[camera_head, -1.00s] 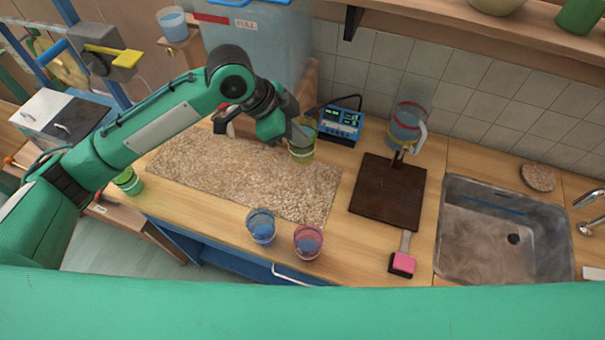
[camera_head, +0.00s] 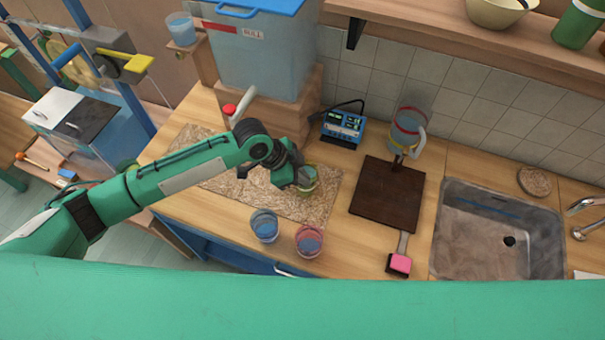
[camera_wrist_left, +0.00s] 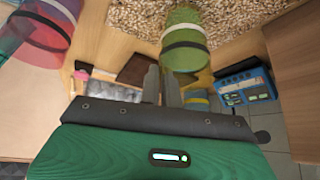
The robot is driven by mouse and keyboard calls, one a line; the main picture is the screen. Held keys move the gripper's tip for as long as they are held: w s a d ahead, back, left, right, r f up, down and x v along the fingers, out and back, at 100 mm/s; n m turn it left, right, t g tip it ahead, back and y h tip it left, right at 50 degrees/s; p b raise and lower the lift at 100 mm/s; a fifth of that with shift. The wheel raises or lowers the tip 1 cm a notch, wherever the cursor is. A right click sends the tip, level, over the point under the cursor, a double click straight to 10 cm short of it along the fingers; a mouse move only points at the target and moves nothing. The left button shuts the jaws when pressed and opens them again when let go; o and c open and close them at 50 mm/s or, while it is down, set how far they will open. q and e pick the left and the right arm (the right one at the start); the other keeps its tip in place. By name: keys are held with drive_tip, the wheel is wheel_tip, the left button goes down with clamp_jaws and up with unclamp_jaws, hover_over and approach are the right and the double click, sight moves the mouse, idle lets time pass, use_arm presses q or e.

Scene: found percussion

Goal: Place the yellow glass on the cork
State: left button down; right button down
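The yellow glass (camera_head: 308,184), yellow-green and see-through with bands, is at the right part of the speckled cork mat (camera_head: 285,207) in the head view. My left gripper (camera_head: 300,178) reaches it from the left; its fingers are close together at the glass's rim and appear to pinch its wall. In the left wrist view the glass (camera_wrist_left: 185,40) shows just past the fingertips (camera_wrist_left: 163,80), with the cork (camera_wrist_left: 245,15) behind it. I cannot tell whether the glass's base touches the cork. My right gripper is not in view.
A blue glass (camera_head: 265,226) and a red glass (camera_head: 309,240) stand in front of the cork. A dark board (camera_head: 385,200), pink-ended brush (camera_head: 399,264), banded pitcher (camera_head: 407,130), blue meter (camera_head: 342,126) and sink (camera_head: 490,235) lie around it.

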use_arm(q)
drive_tip(key=shift+f, duration=0.15)
drive_tip(key=c, duration=1.6)
unclamp_jaws()
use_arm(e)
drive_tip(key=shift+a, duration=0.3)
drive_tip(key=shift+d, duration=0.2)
